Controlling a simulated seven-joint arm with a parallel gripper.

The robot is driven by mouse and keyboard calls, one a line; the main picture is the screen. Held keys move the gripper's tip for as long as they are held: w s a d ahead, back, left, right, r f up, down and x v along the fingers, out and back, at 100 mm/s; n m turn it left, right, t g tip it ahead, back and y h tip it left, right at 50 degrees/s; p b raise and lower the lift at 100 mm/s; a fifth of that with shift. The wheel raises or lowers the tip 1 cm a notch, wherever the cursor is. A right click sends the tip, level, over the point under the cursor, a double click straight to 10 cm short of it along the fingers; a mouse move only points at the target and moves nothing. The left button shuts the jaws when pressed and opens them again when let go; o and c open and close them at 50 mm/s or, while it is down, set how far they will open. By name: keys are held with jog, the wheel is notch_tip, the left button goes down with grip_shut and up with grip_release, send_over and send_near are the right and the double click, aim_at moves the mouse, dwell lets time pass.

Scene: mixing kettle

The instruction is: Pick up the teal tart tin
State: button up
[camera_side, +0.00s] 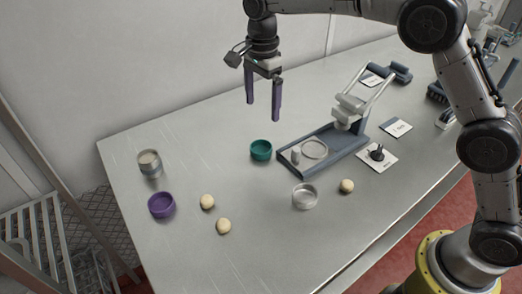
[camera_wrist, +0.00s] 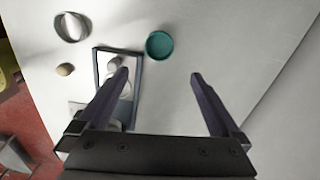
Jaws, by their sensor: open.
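The teal tart tin (camera_side: 261,150) is a small round open tin on the grey table, just left of the dark press tray. It also shows in the wrist view (camera_wrist: 159,45), beyond the fingertips and between their lines, with its open top facing me. My gripper (camera_side: 263,112) is open and empty, with dark purple fingers pointing down. It hangs above the table, above and apart from the teal tin. In the wrist view my gripper (camera_wrist: 160,74) has its fingers spread wide with nothing between them.
The press tray (camera_side: 345,138) stands right of the teal tin. A silver tin (camera_side: 304,197), a purple tin (camera_side: 161,206), a metal canister (camera_side: 150,164) and pale dough balls (camera_side: 207,202) lie around. Table left of the teal tin is clear.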

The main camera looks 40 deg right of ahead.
aim_at(262, 151)
notch_tip(262, 151, down, 13)
jog(key=shift+s+a, duration=0.1)
jog(key=shift+s, duration=0.05)
dwell(0.4)
jog(key=c, duration=1.3)
jog(key=shift+r, duration=0.1)
